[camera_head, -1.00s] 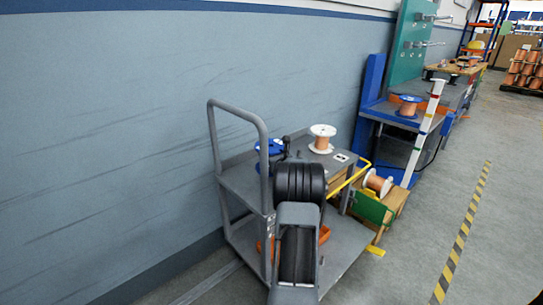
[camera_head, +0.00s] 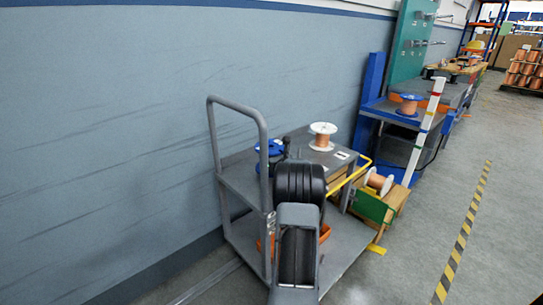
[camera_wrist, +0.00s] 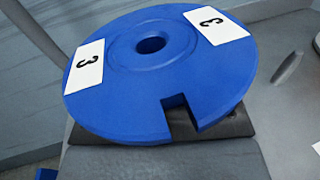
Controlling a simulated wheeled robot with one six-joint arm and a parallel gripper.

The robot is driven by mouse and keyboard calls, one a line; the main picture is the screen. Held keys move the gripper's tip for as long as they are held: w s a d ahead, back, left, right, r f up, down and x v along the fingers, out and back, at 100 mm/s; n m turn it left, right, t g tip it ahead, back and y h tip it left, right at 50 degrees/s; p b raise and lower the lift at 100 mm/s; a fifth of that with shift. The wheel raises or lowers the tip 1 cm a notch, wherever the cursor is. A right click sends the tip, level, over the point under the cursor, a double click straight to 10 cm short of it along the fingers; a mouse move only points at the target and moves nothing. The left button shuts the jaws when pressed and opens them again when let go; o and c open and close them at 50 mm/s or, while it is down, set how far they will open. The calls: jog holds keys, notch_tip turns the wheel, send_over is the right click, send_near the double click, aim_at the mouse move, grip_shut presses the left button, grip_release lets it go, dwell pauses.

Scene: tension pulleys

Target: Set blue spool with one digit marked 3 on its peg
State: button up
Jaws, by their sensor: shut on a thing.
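The blue spool (camera_wrist: 200,85) fills much of the wrist view. Its flange has a centre hole, a square notch at the near edge and two white labels reading 3. In the head view the spool (camera_head: 267,147) shows as a small blue patch over the cart's upper shelf, partly behind the cart handle. My gripper (camera_head: 285,150) is at the spool, shut on it; its fingers are mostly hidden by the flange and my arm. Metal pegs (camera_head: 418,43) stick out from a teal board (camera_head: 408,40) at the back; I cannot tell which one belongs to this spool.
The grey cart (camera_head: 240,182) stands by the blue wall. A white-flanged copper spool (camera_head: 322,135) is on its shelf; another copper spool (camera_head: 378,183) sits in a crate beside it. A blue-flanged copper spool (camera_head: 410,105) stands on the far bench.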

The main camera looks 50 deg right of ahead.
jog(key=shift+f+b, duration=0.55)
jog(key=shift+f+b, duration=0.55)
jog(key=shift+f, duration=0.05)
dwell(0.8)
jog(key=o, duration=1.3)
jog(key=shift+o, duration=0.2)
jog(key=p+v, duration=0.3)
jog(key=v, duration=1.1)
